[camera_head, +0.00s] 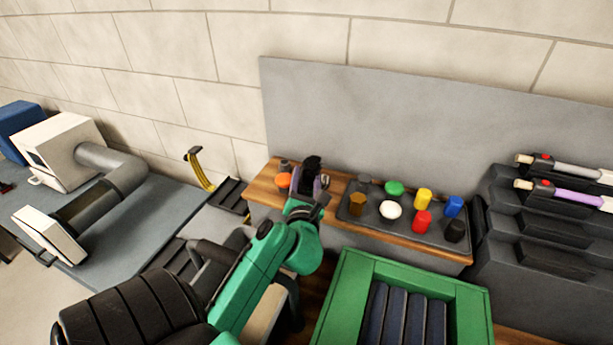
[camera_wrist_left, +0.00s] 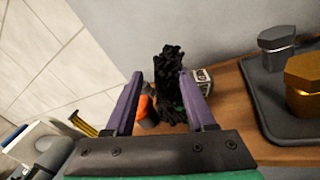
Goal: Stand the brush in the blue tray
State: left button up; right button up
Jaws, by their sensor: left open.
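A black bristly brush (camera_head: 312,163) stands roughly upright at the left part of the wooden shelf, and it also shows in the left wrist view (camera_wrist_left: 168,82). My left gripper (camera_head: 309,184) is open at it. In the left wrist view my two purple fingers (camera_wrist_left: 160,85) are apart, with the brush showing between them. I cannot tell whether they touch it. The brush's lower part is partly hidden. I cannot make out a clear blue tray; a blue box (camera_head: 20,126) stands at the far left edge. My right gripper is not in view.
An orange object (camera_head: 283,180) stands close left of the brush. A dark tray (camera_head: 376,222) with several coloured pieces lies right on the wooden shelf (camera_head: 440,250). A green crate (camera_head: 340,300) is in front. A black rack (camera_head: 535,235) holds two rod tools at right.

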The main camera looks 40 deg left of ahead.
pick_arm(q)
jog(key=p+x, duration=0.1)
jog(key=x, duration=0.3)
jog(key=shift+r+p, duration=0.4)
jog(key=shift+w+a+f, duration=0.15)
jog(key=shift+w+a, duration=0.1)
jog(key=shift+w, duration=0.05)
jog(key=shift+w+a+f, duration=0.15)
jog(key=shift+f, duration=0.05)
jog(key=shift+r, duration=0.1)
grip_shut()
notch_tip(320, 180, up, 15)
notch_tip(320, 180, up, 5)
jog(key=p, duration=0.4)
send_over(308, 165)
jog(key=a, duration=0.1)
jog(key=shift+w, duration=0.45)
